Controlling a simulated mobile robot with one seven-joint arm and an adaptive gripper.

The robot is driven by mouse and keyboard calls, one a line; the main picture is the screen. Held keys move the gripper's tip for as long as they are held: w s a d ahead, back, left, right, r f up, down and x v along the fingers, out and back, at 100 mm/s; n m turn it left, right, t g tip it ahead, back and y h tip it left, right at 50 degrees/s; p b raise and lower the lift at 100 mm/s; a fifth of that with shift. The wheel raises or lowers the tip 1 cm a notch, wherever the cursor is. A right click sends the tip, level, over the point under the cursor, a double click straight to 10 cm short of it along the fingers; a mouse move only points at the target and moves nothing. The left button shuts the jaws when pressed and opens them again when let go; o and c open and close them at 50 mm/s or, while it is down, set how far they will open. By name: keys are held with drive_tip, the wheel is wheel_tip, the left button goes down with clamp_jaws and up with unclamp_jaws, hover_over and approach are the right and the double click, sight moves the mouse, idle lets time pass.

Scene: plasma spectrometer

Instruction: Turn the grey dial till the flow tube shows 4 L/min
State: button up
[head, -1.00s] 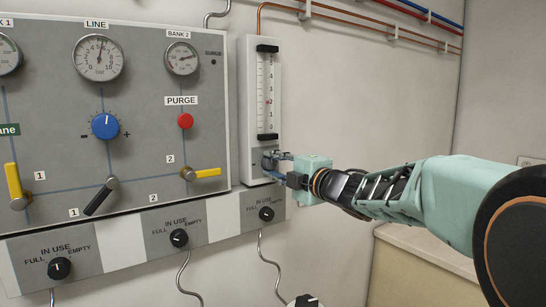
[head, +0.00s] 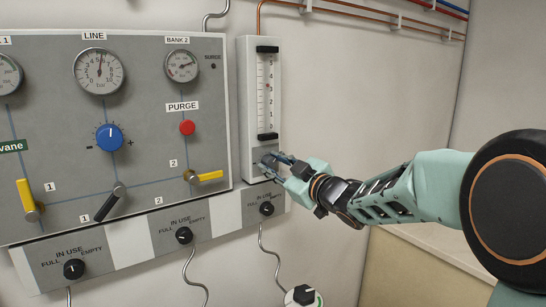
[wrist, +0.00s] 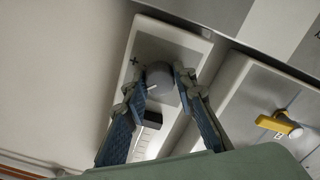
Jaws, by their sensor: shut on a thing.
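The flow tube (head: 267,95) is a clear upright tube with a printed scale on a pale wall-mounted panel. A small red float (head: 268,86) sits a little above its middle; the numbers are too small to read surely. The grey dial (wrist: 160,75) is at the panel's lower end, with a white mark on its face and a plus sign beside it.
The gas panel (head: 60,180) left of the flow tube carries gauges, a blue knob (head: 110,137), a red purge button (head: 187,127) and yellow levers. A black selector knob (head: 267,208) sits just below the dial. The wall right of the tube is bare below the copper pipe.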

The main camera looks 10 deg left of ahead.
drive_tip(key=shift+m+p, duration=0.7)
drive_tip(key=shift+m, duration=0.6)
drive_tip(key=o, duration=1.2)
drive_tip(key=shift+c, duration=0.2)
drive_tip(key=v, duration=1.2)
